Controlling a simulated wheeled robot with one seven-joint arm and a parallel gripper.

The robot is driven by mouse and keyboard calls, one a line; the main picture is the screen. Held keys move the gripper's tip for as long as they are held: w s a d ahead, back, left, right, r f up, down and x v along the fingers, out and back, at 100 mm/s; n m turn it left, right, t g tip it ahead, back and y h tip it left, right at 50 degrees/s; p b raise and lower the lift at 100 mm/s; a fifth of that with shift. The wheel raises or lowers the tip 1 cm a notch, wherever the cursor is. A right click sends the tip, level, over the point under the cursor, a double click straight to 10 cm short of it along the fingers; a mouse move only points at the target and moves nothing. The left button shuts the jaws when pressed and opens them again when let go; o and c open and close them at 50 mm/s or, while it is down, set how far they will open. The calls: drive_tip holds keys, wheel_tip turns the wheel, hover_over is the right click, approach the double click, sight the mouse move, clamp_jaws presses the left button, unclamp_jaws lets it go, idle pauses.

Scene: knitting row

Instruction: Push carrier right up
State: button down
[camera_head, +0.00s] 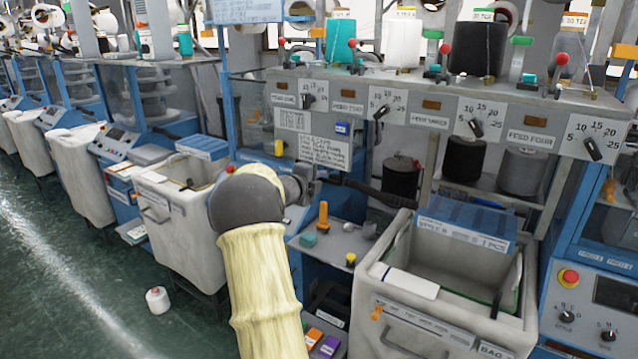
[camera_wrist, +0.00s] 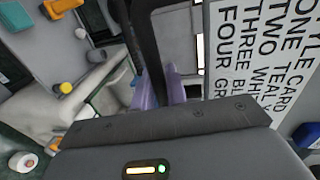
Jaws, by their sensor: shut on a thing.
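My gripper (camera_head: 303,186) is at the end of my yellow-sleeved arm, in front of the machine and below its style card (camera_head: 322,150). In the wrist view its purple fingers (camera_wrist: 165,88) are shut on a dark bar (camera_wrist: 147,45). In the head view a dark bar (camera_head: 372,192) runs right from my gripper toward the grey bin. I cannot tell for certain whether this bar is the carrier. My gripper's body hides the lower middle of the wrist view. The style card also shows close on the right of the wrist view (camera_wrist: 245,60).
A panel (camera_head: 440,110) with several dials and red-knobbed levers spans above. A small shelf (camera_head: 335,245) with an orange peg and small items lies below my gripper. A grey bin (camera_head: 395,325) stands right.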

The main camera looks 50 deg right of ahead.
drive_tip(key=shift+r, duration=0.5)
drive_tip(key=c, duration=1.5)
unclamp_jaws()
drive_tip(key=shift+s+f, duration=0.1)
drive_tip(key=shift+f, duration=0.1)
drive_tip(key=shift+a, duration=0.25)
drive_tip(key=b+v, duration=0.4)
drive_tip(key=v, duration=1.3)
drive_tip(key=shift+b, duration=0.35)
drive_tip(key=shift+d, duration=0.1)
